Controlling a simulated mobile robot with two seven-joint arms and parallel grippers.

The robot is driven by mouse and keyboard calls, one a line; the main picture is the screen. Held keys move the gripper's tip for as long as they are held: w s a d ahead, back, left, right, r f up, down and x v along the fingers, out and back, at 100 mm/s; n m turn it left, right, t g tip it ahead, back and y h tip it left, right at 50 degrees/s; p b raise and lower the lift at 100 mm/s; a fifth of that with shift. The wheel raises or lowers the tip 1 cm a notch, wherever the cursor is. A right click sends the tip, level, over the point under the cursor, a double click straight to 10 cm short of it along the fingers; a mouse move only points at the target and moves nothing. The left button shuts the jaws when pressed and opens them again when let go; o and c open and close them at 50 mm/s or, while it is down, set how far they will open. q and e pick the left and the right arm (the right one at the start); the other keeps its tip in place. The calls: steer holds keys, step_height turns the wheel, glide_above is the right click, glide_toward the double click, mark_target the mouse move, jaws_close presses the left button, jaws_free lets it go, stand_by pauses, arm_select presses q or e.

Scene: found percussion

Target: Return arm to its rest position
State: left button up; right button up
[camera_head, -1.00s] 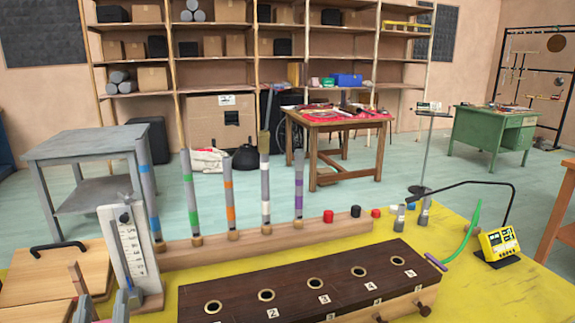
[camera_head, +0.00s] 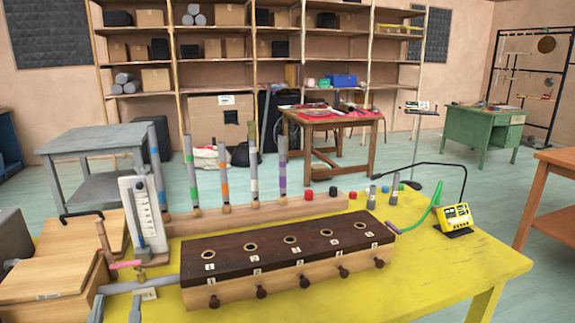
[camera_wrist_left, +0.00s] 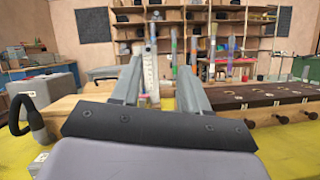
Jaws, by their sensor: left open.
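My left gripper (camera_head: 116,308) shows at the bottom left of the head view, at the near edge of the yellow bench (camera_head: 420,260). Its two grey fingers stand apart with nothing held between them. The left wrist view also shows the open gripper (camera_wrist_left: 160,68), with fingers pointing forward towards the upright white scale (camera_wrist_left: 151,75). My right gripper is not in view.
A dark-topped wooden block with several numbered holes (camera_head: 280,273) lies right of the gripper. Behind it, a wooden rail (camera_head: 270,211) bears several upright banded tubes. Wooden boxes (camera_head: 40,285) crowd the left. A yellow device (camera_head: 455,218) sits at right.

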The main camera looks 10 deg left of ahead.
arm_select(q)
steer(key=d+f+m+g+h+p, duration=0.15)
steer(key=d+f+m+h, duration=0.4)
steer(key=m, duration=0.75)
steer(key=d+f+m+g+h, duration=0.2)
steer(key=d+f+m+h, duration=0.4)
steer(key=m, duration=0.6)
steer(key=s+f+m+g+p, duration=0.1)
steer(key=s+f+m+g, duration=0.2)
steer(key=f+m, duration=0.4)
steer(key=s+f+m+g, duration=0.3)
steer(key=s+f+m, duration=0.1)
steer(key=f+m, duration=0.4)
steer(key=shift+g+p, duration=0.35)
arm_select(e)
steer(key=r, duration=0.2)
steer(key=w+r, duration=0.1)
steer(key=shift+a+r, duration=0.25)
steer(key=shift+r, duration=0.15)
arm_select(q)
steer(key=shift+r, duration=0.1)
